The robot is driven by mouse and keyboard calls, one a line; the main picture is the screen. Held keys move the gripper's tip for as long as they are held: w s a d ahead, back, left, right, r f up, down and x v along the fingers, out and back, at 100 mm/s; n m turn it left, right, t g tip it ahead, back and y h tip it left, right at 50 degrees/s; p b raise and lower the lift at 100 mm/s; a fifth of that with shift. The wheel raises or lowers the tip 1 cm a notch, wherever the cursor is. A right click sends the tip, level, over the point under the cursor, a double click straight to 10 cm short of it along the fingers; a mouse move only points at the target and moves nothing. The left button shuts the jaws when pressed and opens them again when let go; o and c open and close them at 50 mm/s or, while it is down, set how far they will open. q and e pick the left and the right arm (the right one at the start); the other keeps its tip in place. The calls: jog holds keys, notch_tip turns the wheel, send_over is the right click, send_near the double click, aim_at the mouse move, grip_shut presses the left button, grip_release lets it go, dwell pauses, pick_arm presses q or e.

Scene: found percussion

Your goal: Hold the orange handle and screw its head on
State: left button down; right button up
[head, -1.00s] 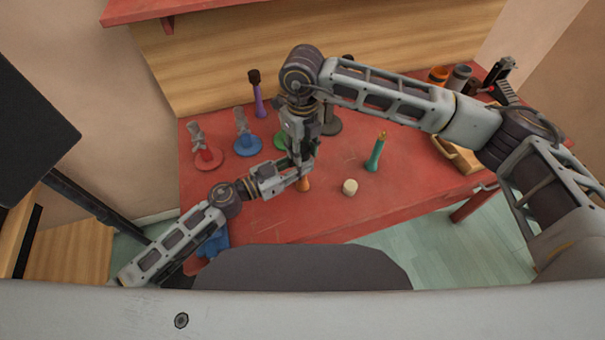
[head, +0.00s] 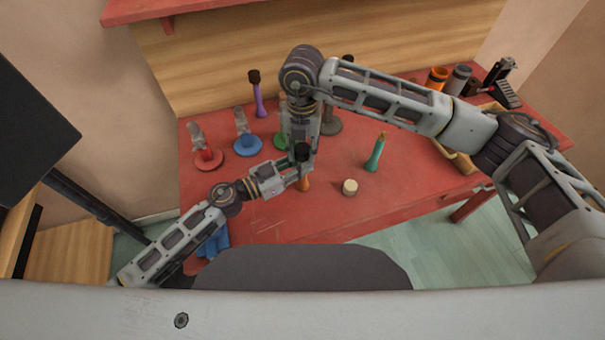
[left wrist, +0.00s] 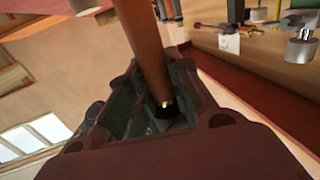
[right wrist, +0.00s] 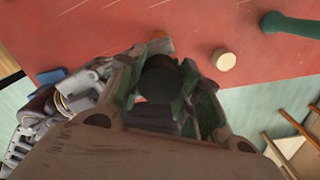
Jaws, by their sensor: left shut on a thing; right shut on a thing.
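The orange handle (head: 304,184) is near the front middle of the red table, below both grippers' meeting point. My left gripper (head: 299,179) is shut on it. In the left wrist view the handle (left wrist: 143,40) runs between the fingers, with a small brassy part (left wrist: 166,103) at its end. My right gripper (head: 304,158) is just above, shut on a dark round head (head: 302,150). In the right wrist view the head (right wrist: 160,78) sits between the fingers. Whether the head touches the handle's end is hidden by the fingers.
Red (head: 208,160), blue (head: 247,146) and green (head: 281,141) stands and a purple handle (head: 258,98) are behind and left. The front right tabletop is clear.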

jog(key=shift+m, duration=1.1)
jog(key=o, duration=1.1)
jog(key=shift+r, duration=2.25)
jog(key=shift+c, duration=0.2)
